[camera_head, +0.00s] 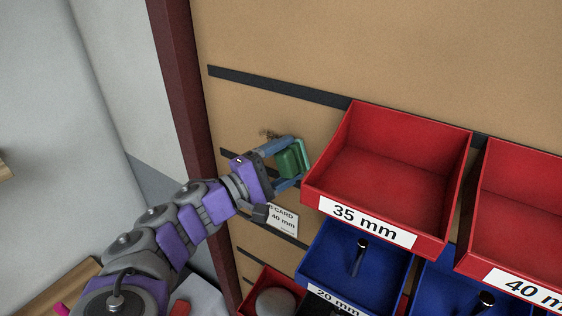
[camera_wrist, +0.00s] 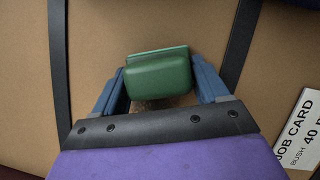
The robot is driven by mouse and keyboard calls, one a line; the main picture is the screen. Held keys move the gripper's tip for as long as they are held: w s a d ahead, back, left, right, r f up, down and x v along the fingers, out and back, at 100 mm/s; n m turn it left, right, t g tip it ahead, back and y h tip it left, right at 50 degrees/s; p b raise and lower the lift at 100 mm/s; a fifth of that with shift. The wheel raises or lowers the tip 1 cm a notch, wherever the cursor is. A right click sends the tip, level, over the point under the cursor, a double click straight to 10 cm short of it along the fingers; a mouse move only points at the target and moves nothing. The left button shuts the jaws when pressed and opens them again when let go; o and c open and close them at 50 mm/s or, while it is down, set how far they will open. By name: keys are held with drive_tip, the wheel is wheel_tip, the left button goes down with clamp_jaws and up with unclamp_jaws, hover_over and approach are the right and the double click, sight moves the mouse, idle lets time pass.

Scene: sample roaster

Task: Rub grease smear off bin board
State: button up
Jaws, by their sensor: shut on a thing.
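My gripper (camera_head: 287,163) is shut on a green block-shaped pad (camera_head: 289,161) in front of the tan bin board (camera_head: 300,40). In the wrist view the green pad (camera_wrist: 158,76) sits between the two blue fingers of my gripper (camera_wrist: 160,84), its flat far side facing the board. I cannot tell whether the pad touches the board. A dark grease smear (camera_head: 270,134) shows on the board just above and left of the pad in the head view. In the wrist view a darker patch shows below the pad, partly hidden by it and the gripper.
A red bin labelled 35 mm (camera_head: 352,211) hangs close to the right of my gripper. Blue bins (camera_head: 320,255) and another red bin (camera_head: 525,215) hang beyond. A job card (camera_head: 284,220) is on the board below the gripper. A dark red post (camera_head: 184,80) stands left.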

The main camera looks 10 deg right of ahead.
sight(259, 136)
drive_tip(key=shift+w+a+r+p, duration=0.1)
drive_tip(key=shift+w+a+p, duration=2.3)
drive_tip(key=shift+w+a, duration=1.45)
drive_tip(key=shift+s+d+r, duration=0.1)
drive_tip(key=shift+r, duration=0.1)
drive_tip(key=shift+s+d+b, duration=2.5)
drive_tip(key=shift+s+d, duration=1)
drive_tip(key=shift+d, duration=0.1)
drive_tip(key=shift+s+d, duration=0.1)
drive_tip(key=shift+s, duration=0.3)
drive_tip(key=shift+r, duration=0.2)
drive_tip(key=shift+w+a+p, duration=0.35)
drive_tip(key=shift+w+a, duration=0.05)
drive_tip(key=shift+w, duration=0.35)
drive_tip(key=shift+w+a+f+p, duration=0.2)
drive_tip(key=shift+w+a+p, duration=1.75)
drive_tip(key=shift+w+a, duration=1.3)
drive_tip(key=shift+s, duration=0.1)
drive_tip(key=shift+s+a+b, duration=0.65)
drive_tip(key=shift+s+a, duration=1.5)
drive_tip(key=shift+a, duration=0.05)
